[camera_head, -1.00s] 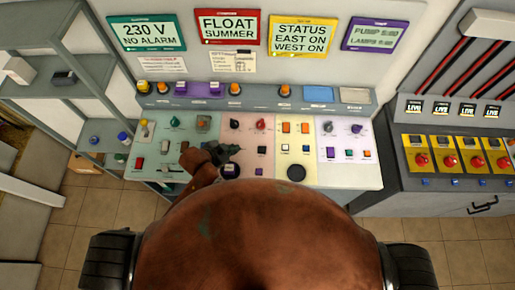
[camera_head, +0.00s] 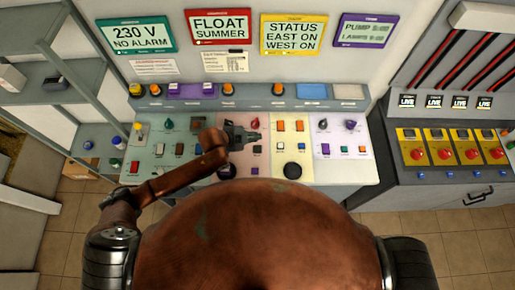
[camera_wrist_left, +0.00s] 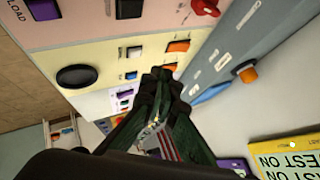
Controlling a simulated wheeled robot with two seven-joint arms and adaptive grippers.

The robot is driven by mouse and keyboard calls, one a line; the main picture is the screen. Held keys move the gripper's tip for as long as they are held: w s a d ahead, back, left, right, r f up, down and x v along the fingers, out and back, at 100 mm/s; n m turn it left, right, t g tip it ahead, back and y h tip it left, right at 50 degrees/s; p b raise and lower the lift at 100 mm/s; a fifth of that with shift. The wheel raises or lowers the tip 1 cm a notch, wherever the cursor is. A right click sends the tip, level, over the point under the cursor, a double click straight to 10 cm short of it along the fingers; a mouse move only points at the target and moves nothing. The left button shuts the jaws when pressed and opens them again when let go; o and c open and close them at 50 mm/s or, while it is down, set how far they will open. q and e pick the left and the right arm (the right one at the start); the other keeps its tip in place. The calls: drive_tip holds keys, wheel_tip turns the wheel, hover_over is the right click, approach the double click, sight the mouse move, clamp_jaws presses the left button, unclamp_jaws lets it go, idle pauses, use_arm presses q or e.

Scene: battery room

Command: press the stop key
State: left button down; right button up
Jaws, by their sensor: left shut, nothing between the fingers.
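The sloping control panel (camera_head: 185,172) has green, pink, yellow and lilac sections with coloured keys and knobs. I cannot read which key is marked stop. A red key (camera_head: 134,167) sits at the panel's left end. My left gripper (camera_head: 245,136) is shut and empty over the pink section, near the red knob (camera_head: 254,123). In the left wrist view the closed fingertips (camera_wrist_left: 160,76) are near an orange key (camera_wrist_left: 178,46) and cover part of the yellow section. A black round button (camera_wrist_left: 76,77) and a blue key (camera_wrist_left: 131,75) show beside them. My right gripper is not in view.
A raised ledge (camera_head: 262,102) with orange lamps runs behind the panel. Signs, including the yellow status sign (camera_head: 292,35), hang above. A grey cabinet (camera_head: 440,180) with red buttons on yellow plates stands to the right. Grey shelves (camera_head: 50,105) stand to the left.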

use_arm(q)
drive_tip(key=b, duration=0.7)
hover_over(256, 149)
wheel_tip(256, 149, down, 7)
drive_tip(key=shift+s+r, duration=0.1)
drive_tip(key=shift+f, duration=0.9)
drive_tip(key=shift+f, duration=0.15)
drive_tip(key=shift+f, duration=0.25)
